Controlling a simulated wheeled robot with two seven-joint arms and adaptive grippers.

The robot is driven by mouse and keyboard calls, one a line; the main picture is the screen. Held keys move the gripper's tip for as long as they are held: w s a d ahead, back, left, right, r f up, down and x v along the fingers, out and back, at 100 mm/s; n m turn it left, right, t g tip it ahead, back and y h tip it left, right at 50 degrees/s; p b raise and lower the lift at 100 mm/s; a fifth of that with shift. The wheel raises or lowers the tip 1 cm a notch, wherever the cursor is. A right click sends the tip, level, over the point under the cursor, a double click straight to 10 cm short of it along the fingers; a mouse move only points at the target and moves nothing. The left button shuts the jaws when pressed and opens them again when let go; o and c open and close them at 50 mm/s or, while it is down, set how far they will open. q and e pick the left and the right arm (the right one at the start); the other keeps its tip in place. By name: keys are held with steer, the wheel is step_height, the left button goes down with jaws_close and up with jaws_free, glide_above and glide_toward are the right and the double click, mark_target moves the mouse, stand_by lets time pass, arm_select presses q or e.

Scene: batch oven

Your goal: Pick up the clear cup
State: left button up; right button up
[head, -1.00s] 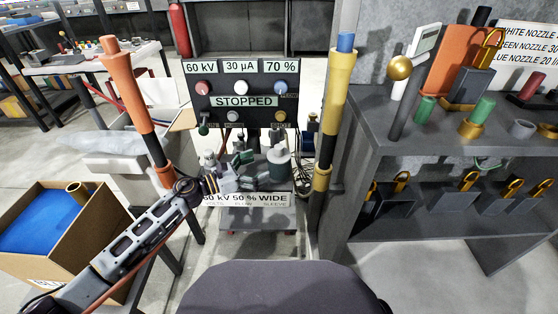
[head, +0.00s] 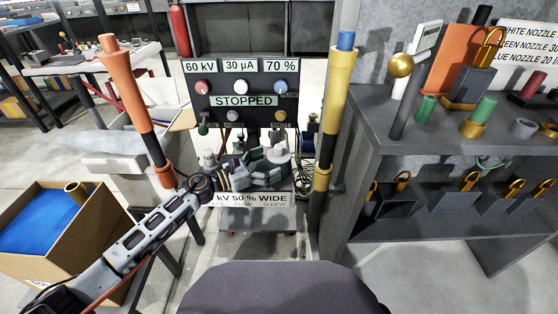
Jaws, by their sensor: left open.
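No clear cup can be made out with certainty. A pale grey round vessel (head: 279,154), perhaps the cup, stands on the small stand below the control panel, partly hidden behind my left gripper. A small whitish container (head: 207,158) stands at the left of the same stand. My left gripper (head: 274,176) reaches in from the left, open, with its fingers pointing right. Its fingers are in front of or beside the pale vessel; whether they touch it I cannot tell. My right gripper is not in view.
A control panel (head: 240,92) reading STOPPED stands behind the stand. An orange-black post (head: 138,105) and a yellow-black post (head: 333,110) flank it. A cardboard box (head: 98,230) with blue lining is at left. A grey shelf (head: 430,140) with nozzles and bins is at right.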

mark_target(277, 147)
arm_select(q)
steer(key=shift+b+x, duration=0.3)
steer(key=shift+x, duration=1.3)
steer(key=shift+s, duration=0.1)
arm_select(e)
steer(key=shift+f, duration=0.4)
arm_select(q)
steer(key=c, duration=1.1)
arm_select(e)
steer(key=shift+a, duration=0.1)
arm_select(q)
steer(key=shift+r, duration=0.2)
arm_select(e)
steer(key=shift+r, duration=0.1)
arm_select(q)
steer(key=shift+r+p, duration=0.45)
steer(key=shift+r, duration=0.3)
step_height(277, 147, up, 7)
steer(key=p, duration=0.3)
steer(key=shift+f, duration=0.15)
steer(key=shift+r+p, duration=0.4)
steer(key=shift+r, duration=0.4)
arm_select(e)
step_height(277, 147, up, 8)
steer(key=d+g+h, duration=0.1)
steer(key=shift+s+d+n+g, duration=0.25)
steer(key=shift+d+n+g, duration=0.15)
